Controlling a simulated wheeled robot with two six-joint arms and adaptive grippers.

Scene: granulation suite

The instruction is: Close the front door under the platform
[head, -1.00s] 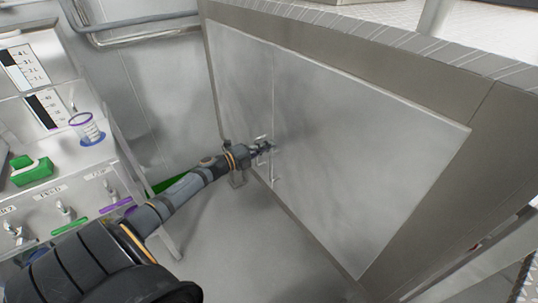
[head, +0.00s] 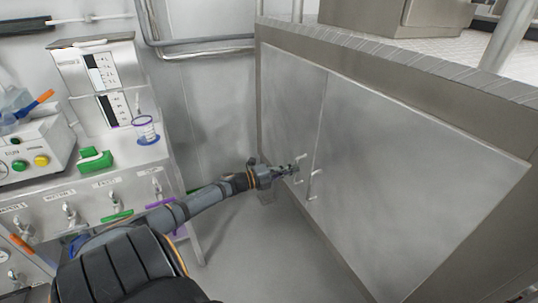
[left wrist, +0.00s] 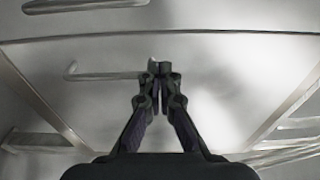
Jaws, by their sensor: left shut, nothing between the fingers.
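Under the platform (head: 440,75) are two flat grey door panels, a left one (head: 287,105) and a right one (head: 410,165), parted by a thin seam. Both look flush with the frame, with no clear gap. Each has a small bar handle beside the seam: the left handle (head: 303,160) and the right handle (head: 313,184). My left gripper (head: 295,169) is shut and empty, at the left panel beside its handle. In the left wrist view its closed fingertips (left wrist: 159,68) are by the end of a bar handle (left wrist: 105,76); contact is unclear. My right gripper is out of view.
A white equipment bench (head: 120,185) with valves, a green block (head: 95,159) and a clear cup (head: 146,130) stands left of my arm. Pipes (head: 200,46) run along the back wall. The grey floor (head: 255,235) between bench and platform is clear.

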